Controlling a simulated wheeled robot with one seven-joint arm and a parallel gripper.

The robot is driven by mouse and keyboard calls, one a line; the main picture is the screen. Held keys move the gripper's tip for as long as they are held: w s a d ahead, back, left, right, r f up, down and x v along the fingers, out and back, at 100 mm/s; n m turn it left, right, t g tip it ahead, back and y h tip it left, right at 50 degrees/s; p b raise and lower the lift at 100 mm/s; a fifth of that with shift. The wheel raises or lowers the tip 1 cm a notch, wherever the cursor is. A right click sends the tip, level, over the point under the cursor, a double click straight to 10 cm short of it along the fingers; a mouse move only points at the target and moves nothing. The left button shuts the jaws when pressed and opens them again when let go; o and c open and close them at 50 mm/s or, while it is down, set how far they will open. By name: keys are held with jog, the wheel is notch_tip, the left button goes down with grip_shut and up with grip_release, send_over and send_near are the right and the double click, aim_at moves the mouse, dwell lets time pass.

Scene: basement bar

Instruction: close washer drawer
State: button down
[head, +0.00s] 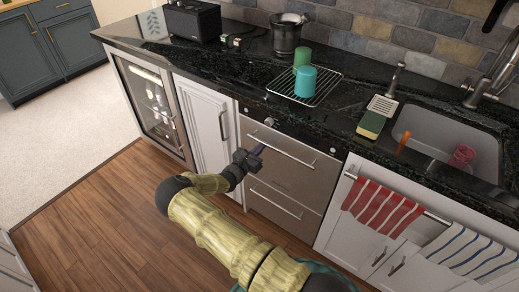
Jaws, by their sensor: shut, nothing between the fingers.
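The washer is a stainless steel double-drawer unit under the black counter. Its upper drawer (292,165) has a long bar handle, and its lower drawer (283,205) has another. Both fronts look about flush with the cabinets; I cannot tell whether a small gap is left. My gripper (259,149) is shut and empty, in front of the upper drawer's left part, near the left end of its handle. I cannot tell whether it touches the front. My wrist hides part of the unit's left edge.
A white cabinet (206,112) and a glass-door cooler (150,105) stand left of the washer. Red-striped (383,207) and blue-striped (468,253) towels hang at the right. The counter holds a drying rack (325,90) with two cups. Open wooden floor (100,195) lies at the left.

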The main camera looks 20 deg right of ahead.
jog(key=shift+w+d+r, duration=0.2)
jog(key=shift+r, duration=0.15)
jog(key=v, duration=1.4)
jog(key=shift+s+a+f+p, duration=0.2)
jog(key=shift+a+f+p, duration=0.05)
jog(key=shift+f+p, duration=0.1)
jog(key=shift+w, duration=0.15)
